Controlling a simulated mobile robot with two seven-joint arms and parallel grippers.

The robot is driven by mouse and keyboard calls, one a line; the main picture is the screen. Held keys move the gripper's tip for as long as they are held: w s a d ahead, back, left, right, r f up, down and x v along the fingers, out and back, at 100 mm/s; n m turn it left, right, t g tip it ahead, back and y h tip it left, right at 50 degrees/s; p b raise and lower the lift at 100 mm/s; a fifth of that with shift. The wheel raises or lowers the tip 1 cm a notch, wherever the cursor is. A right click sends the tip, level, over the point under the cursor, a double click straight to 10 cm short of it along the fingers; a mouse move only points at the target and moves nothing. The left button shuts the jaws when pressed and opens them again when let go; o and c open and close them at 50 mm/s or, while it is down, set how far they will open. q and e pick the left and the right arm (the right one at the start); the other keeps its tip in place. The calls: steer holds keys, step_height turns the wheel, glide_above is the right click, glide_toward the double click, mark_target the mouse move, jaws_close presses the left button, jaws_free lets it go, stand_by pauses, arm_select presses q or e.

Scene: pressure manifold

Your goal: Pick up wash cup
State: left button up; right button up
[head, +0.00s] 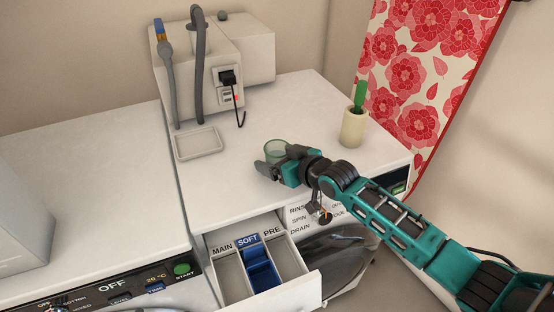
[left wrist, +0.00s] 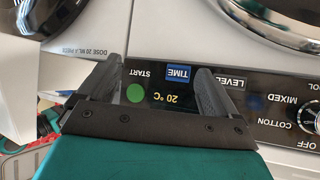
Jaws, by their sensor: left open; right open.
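A translucent green cup (head: 276,148), which looks like the wash cup, stands on top of the right-hand machine. My right gripper (head: 263,163) is open right at the cup, with its fingers low in front of and beside it. The gripper hides the lower part of the cup, and I cannot tell whether the fingers touch it. My left gripper (left wrist: 160,76) is open and empty in the left wrist view, over a control panel (left wrist: 160,97) with a green START button. The left gripper does not show in the head view.
An open detergent drawer (head: 312,287) marked MAIN, SOFT and PRE juts out below the cup. A cream holder (head: 353,127) with a green handle stands right of the cup. A shallow tray (head: 198,143) and a white box with hoses (head: 200,70) are behind left.

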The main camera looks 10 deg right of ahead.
steer(key=shift+w+a+f, duration=0.1)
steer(key=shift+w+a, duration=0.1)
steer(key=shift+w, duration=0.1)
steer(key=c, duration=1.1)
